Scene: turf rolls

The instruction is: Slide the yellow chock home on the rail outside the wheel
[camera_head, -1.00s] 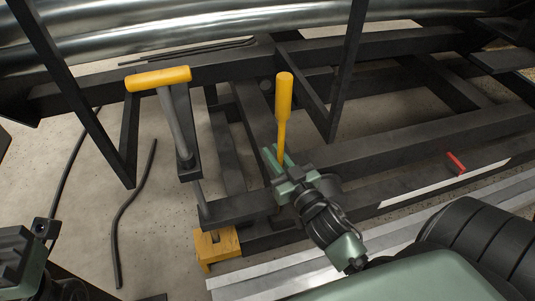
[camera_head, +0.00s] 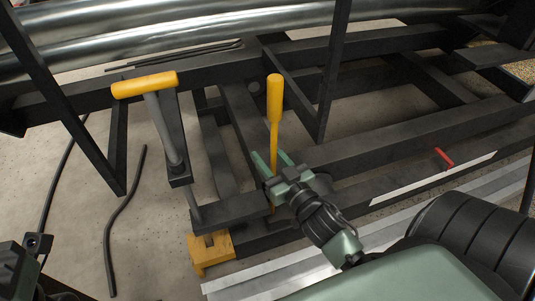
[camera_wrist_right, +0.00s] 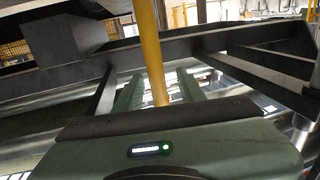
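The yellow chock (camera_head: 210,254) is a notched block low at the left end of the dark frame, beside the end of the pale metal rail (camera_head: 265,276) on the floor. I cannot tell whether it touches the rail. An upright yellow lever (camera_head: 274,100) with a thick grip and thinner shaft stands behind my right gripper (camera_head: 272,163). Its shaft passes between the green fingers; the right wrist view also shows the lever (camera_wrist_right: 152,50) between them, with gaps, so they look open. The wheel is not clearly seen. My left gripper (camera_head: 22,265) is partly cut off at the lower left.
A yellow T-handle (camera_head: 145,84) on a grey rod stands left of the lever. Dark frame beams (camera_head: 400,150) surround the right gripper. A black hose (camera_head: 122,215) lies on the floor at left. A small red handle (camera_head: 443,158) is at right. Large metal rollers (camera_head: 200,30) span the back.

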